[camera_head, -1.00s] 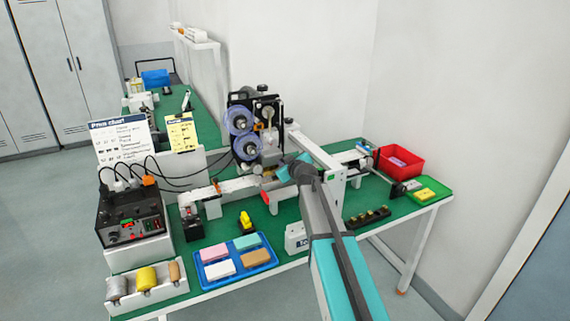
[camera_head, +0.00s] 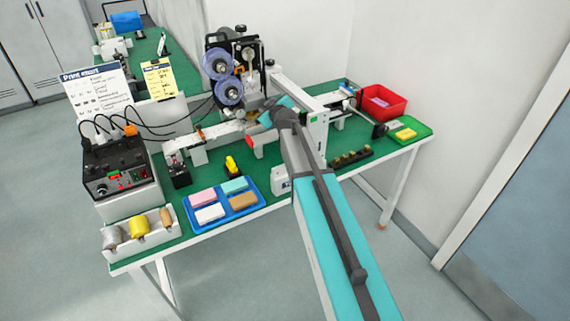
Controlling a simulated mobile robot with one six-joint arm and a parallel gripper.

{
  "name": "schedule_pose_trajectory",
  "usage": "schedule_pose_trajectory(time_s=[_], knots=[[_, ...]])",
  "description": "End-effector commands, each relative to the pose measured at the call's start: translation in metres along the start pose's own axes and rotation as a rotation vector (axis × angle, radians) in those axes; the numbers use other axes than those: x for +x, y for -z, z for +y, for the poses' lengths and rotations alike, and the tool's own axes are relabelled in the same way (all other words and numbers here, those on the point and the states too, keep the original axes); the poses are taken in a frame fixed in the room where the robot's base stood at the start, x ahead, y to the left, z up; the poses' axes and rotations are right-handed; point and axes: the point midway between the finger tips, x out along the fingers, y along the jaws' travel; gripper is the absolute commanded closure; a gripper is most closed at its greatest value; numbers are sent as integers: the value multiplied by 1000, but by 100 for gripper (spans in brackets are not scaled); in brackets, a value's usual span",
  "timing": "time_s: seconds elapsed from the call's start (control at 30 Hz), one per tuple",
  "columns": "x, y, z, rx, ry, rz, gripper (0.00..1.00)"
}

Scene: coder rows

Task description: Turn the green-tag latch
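The latch itself is too small to make out. A red tag (camera_head: 250,141) shows on a white block to its left. My arm reaches from the bottom right to the machine with two blue-purple reels (camera_head: 229,92). My gripper (camera_head: 262,119) is at its far end, left of the green tag and close to the front of the machine. The wrist hides most of it, so its fingers and anything between them cannot be made out.
A blue tray (camera_head: 224,222) with coloured blocks, a yellow item (camera_head: 232,165) and a spool rack (camera_head: 141,243) stand on the green bench. A black control box (camera_head: 115,170) is at left. A red bin (camera_head: 383,101) and green tray (camera_head: 408,138) are at right.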

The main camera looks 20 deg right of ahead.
Motion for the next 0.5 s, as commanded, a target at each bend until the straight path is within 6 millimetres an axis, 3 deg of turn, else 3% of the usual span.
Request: schedule_pose_trajectory(time_s=[0.5], knots=[[0,0,-4,-178,-71,0,63]])
